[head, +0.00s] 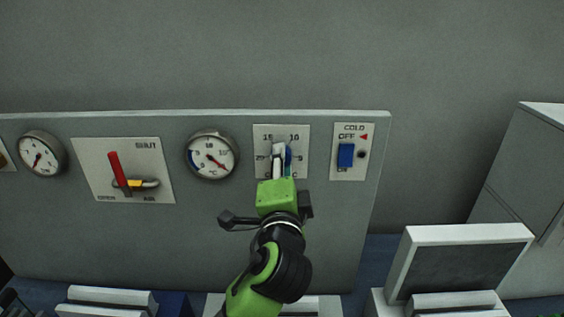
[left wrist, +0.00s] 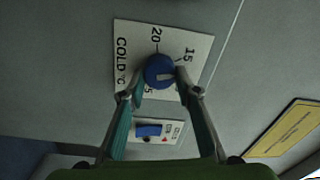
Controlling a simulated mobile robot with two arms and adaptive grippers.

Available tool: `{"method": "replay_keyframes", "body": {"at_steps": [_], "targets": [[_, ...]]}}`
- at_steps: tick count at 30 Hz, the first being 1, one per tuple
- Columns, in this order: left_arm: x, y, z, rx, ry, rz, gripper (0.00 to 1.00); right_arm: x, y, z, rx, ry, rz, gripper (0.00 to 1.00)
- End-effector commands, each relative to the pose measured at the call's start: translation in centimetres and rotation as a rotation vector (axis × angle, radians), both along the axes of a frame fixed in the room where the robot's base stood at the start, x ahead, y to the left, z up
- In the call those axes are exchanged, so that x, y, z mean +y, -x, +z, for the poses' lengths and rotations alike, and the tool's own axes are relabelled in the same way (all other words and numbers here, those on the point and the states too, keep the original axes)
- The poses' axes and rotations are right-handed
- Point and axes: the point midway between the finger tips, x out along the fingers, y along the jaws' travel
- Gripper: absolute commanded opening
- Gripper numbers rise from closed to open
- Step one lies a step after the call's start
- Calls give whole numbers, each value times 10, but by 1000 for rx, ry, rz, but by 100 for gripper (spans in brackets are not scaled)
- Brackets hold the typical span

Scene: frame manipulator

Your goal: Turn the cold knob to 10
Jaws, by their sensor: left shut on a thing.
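The cold knob is a round blue dial with a pale pointer mark. It shows in the left wrist view (left wrist: 157,66) on a white plate (left wrist: 125,38) reading COLD °C, 20 and 15. My left gripper (head: 279,158) is shut on the knob, one finger on each side (left wrist: 160,78). My right gripper is not in view.
Right of the knob plate is a COLD plate with a blue switch (head: 345,155) and a red arrow at OFF. To the left are a round gauge (head: 211,155) and a SHUT/OPEN plate with a red lever (head: 118,172). A grey screen-like box (head: 460,262) stands lower right.

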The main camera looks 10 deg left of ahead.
Motion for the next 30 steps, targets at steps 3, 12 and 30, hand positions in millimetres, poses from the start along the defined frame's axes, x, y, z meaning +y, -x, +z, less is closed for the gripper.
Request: {"method": "replay_keyframes", "body": {"at_steps": [3,12,30], "targets": [[-1,0,-1,23,-111,-3,9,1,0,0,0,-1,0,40],[-1,0,-2,80,-391,-4,9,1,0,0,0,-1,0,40],[0,0,-5,168,-807,-4,9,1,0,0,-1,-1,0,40]]}}
